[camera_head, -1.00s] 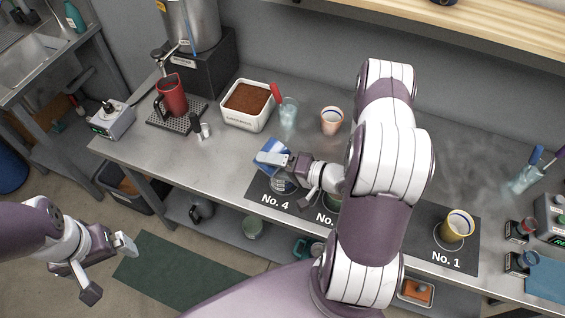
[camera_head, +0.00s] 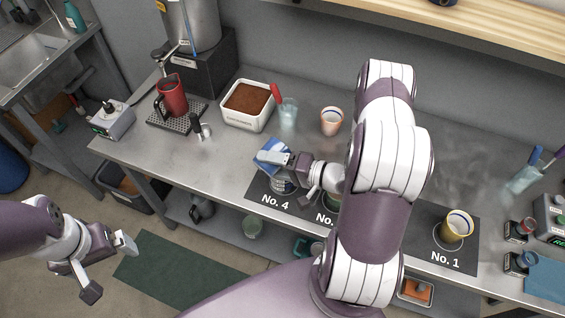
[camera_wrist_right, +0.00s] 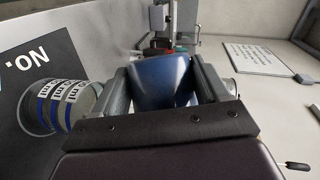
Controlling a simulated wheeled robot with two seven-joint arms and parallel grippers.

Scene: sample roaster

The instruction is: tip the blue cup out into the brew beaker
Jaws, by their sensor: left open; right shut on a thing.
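My right gripper (camera_head: 291,161) is shut on the blue cup (camera_head: 270,149), which it holds in the air over the No. 4 end of the dark mat. The cup is tilted. It also shows between the fingers in the right wrist view (camera_wrist_right: 162,80). A clear glass beaker (camera_wrist_right: 62,106) with printed ml marks, apparently the brew beaker, stands just below and beside the cup. In the head view the beaker (camera_head: 283,185) is partly hidden by my gripper. I cannot see whether anything flows from the cup. My left gripper (camera_head: 112,268) is open and empty, away from the bench.
A yellow cup (camera_head: 457,227) stands at No. 1. A white box of brown grounds (camera_head: 247,117), a glass with a red-handled tool (camera_head: 288,113) and a pale orange cup (camera_head: 331,121) stand behind. A red jug (camera_head: 171,95) is at left. My right arm hides the mat's middle.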

